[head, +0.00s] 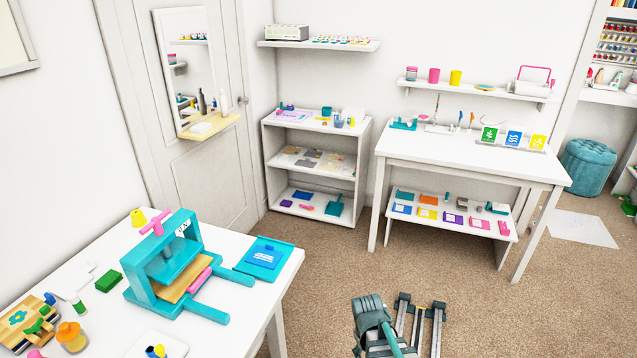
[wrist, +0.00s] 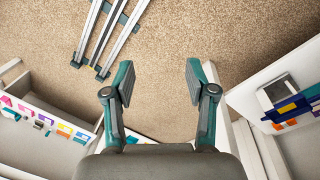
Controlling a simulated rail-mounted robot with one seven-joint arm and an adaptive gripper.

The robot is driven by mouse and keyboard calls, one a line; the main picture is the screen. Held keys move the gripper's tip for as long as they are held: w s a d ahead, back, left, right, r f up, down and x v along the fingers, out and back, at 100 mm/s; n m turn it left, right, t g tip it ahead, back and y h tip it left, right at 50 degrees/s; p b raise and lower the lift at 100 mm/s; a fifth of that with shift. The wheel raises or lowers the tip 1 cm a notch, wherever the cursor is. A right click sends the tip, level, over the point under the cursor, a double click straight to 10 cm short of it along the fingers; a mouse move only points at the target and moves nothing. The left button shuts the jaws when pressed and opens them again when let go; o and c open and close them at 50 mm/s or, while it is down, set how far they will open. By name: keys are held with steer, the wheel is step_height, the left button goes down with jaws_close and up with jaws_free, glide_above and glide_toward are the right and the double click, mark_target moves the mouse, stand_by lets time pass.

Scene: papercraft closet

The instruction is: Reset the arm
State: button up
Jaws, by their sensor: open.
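My gripper (wrist: 156,84) shows in the wrist view with its two teal and grey fingers spread wide apart. Nothing is between the fingers; only beige carpet shows beyond them. In the head view a teal part of my arm shows at the bottom centre, and the gripper itself cannot be made out there. My rails show beside the arm on the floor.
A white table (head: 284,272) at the lower left bears a teal press (head: 165,262). A white desk (head: 470,158) with a lower shelf stands at the right, and a white shelf unit (head: 316,135) stands at the back. The carpet (head: 340,265) between them is clear.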

steer(key=s+d+f+m+g+b, duration=0.1)
steer(key=s+f+m+g+b, duration=0.1)
steer(key=s+f, duration=1.1)
steer(key=s+d+f+m+g+y+b, duration=0.1)
steer(key=s+f+g+b, duration=0.3)
steer(key=s+f, duration=0.9)
steer(key=s+g, duration=0.1)
steer(key=s, duration=0.5)
steer(key=shift+d+m, duration=0.2)
steer(key=shift+m, duration=0.2)
